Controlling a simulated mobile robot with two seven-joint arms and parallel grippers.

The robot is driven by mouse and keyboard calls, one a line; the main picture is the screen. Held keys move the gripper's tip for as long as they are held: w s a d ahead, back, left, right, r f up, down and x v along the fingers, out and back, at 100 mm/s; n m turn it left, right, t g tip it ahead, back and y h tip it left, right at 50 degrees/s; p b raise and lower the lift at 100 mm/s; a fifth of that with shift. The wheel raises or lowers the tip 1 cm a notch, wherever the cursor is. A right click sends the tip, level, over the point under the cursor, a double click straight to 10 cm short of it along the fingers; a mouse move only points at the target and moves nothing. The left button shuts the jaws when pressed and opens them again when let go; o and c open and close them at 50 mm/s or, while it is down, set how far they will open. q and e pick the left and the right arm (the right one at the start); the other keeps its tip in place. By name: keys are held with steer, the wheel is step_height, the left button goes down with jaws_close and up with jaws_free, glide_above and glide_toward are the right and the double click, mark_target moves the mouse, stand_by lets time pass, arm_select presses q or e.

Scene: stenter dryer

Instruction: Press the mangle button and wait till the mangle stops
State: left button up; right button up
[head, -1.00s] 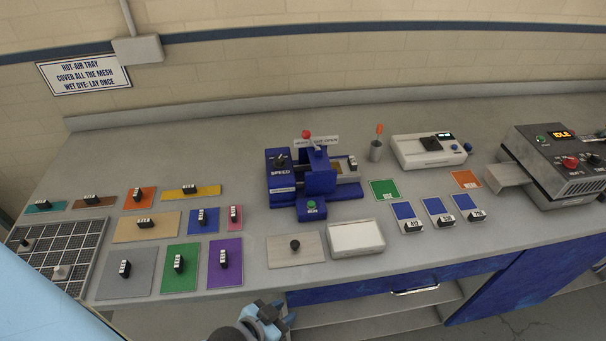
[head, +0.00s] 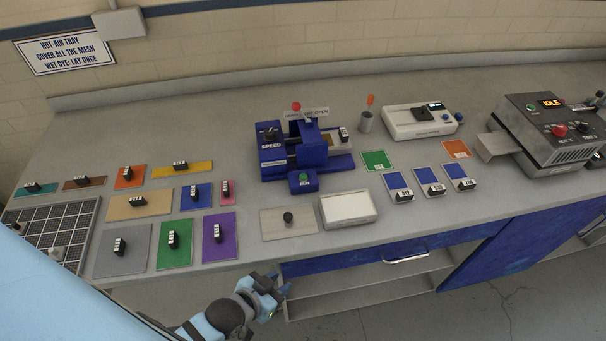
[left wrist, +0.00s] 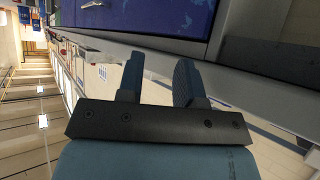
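The blue mangle (head: 322,148) stands on the counter at the middle of the head view. It has a dark SPEED knob (head: 271,132) on its left, a red knob (head: 296,106) on top and a sign beside that knob. The green mangle button (head: 303,179) sits on a blue block at its front. My left gripper (head: 278,289) is in front of and below the counter's front edge, apart from the mangle. In the left wrist view its two fingers (left wrist: 160,82) are apart with nothing between them. My right gripper is not in view.
Several coloured cloth pieces with dark-topped tags lie at the left, beside a mesh tray (head: 50,232). A white tray (head: 347,208) and a board with a knob (head: 272,226) lie before the mangle. A grey machine (head: 540,135) reading IDLE stands at the right.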

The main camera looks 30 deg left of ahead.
arm_select(q)
jaws_close()
stand_by(1.5)
